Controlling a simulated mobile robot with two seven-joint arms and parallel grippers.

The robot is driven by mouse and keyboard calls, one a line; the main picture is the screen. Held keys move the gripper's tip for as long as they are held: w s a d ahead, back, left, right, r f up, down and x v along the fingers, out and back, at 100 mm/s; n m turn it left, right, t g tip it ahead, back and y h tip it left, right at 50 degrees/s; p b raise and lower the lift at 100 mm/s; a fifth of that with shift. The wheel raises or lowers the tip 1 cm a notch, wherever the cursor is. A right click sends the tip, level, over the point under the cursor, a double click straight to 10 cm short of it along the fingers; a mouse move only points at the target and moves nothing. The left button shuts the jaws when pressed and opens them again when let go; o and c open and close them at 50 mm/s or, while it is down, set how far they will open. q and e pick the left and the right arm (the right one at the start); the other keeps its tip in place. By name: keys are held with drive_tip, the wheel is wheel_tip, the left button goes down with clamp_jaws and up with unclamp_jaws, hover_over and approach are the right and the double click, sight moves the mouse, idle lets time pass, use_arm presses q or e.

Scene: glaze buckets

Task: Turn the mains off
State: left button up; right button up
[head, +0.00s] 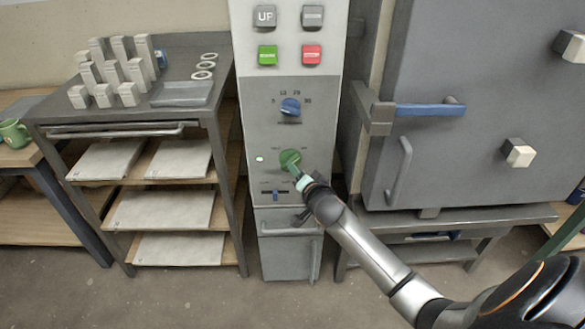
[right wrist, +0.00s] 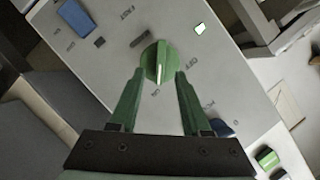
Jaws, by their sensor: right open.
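The grey control panel (head: 260,140) carries a green rotary knob (head: 290,158). In the right wrist view the knob (right wrist: 154,60) lies between my fingertips, its pale pointer line towards the "ON" mark, away from "OFF". A small lamp (head: 260,159) beside the knob glows pale green; it also shows in the right wrist view (right wrist: 199,29). My right gripper (head: 302,182) is at the panel, just below and right of the knob. In the right wrist view its green fingers (right wrist: 160,74) are open around the knob; contact is unclear. My left gripper is out of view.
A blue dial (head: 290,107) sits above the knob and a blue slider (head: 275,195) below it. UP, green and red buttons (head: 312,54) are higher up. A kiln-like cabinet (head: 450,130) with a blue-handled latch stands right; a shelf rack (head: 140,125) stands left.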

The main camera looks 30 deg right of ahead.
drive_tip(key=shift+b+x, duration=0.35)
drive_tip(key=shift+x, duration=1.85)
clamp_jaws()
